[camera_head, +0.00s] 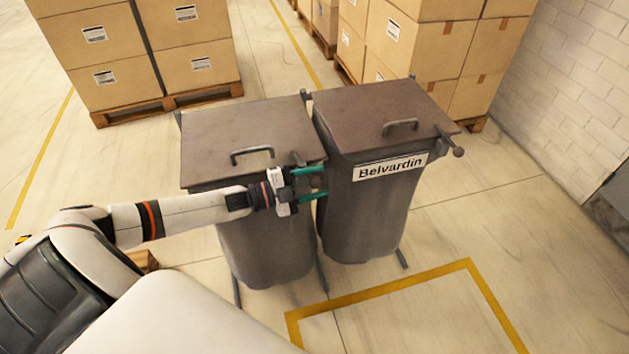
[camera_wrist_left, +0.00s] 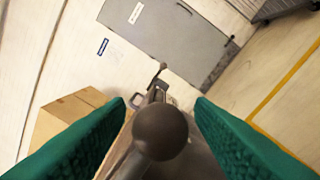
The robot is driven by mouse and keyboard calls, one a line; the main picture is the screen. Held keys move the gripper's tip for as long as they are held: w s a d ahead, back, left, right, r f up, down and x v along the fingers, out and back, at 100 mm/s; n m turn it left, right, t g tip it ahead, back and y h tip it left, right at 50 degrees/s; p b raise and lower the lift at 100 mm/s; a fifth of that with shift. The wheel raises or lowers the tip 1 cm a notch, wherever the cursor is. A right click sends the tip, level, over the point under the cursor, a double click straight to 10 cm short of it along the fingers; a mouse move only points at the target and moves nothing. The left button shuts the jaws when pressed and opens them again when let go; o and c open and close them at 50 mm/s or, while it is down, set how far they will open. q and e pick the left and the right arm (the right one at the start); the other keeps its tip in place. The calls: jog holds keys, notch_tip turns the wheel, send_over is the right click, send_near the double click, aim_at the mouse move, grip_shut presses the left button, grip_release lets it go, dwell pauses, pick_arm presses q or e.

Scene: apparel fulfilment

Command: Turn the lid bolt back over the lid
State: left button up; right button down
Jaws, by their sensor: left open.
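Two grey bins with brown lids stand side by side in the head view. The left bin's lid (camera_head: 225,130) and the right bin's lid (camera_head: 365,105) both lie shut. My left gripper (camera_head: 319,183) is at the left bin's front right corner, fingers open. In the left wrist view the dark round knob of a bolt (camera_wrist_left: 160,132) sits between the two green fingers (camera_wrist_left: 160,108), with a gap on each side. Its bar is mostly hidden behind the knob. The right bin's bolt (camera_head: 457,151) sticks out past its front right corner. My right gripper is out of view.
The right bin carries a "Belvardin" label (camera_head: 390,167) and stands close to my left gripper. Stacked cartons on pallets (camera_head: 140,50) stand behind, with more cartons (camera_head: 420,45) at the back right. A yellow floor line (camera_head: 390,290) and open floor lie in front.

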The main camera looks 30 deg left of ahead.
pick_arm(q)
jog(key=shift+c, duration=0.2)
grip_shut()
jog(key=shift+f+b, duration=0.15)
jog(key=shift+b, duration=0.2)
jog(key=m+g+h+b, duration=0.1)
jog(key=b, duration=0.1)
jog(key=m+g+h+b, duration=0.1)
jog(key=shift+s+a+f+b, duration=0.15)
jog(key=shift+s+a+b, duration=0.2)
jog(key=shift+s, duration=0.05)
jog(key=shift+s+r+m+g+h+b, duration=0.25)
jog(key=shift+r+m+g+h+b, duration=0.1)
jog(key=shift+m+g+h, duration=0.3)
jog(key=shift+o, duration=0.2)
grip_release()
jog(key=shift+a, duration=0.1)
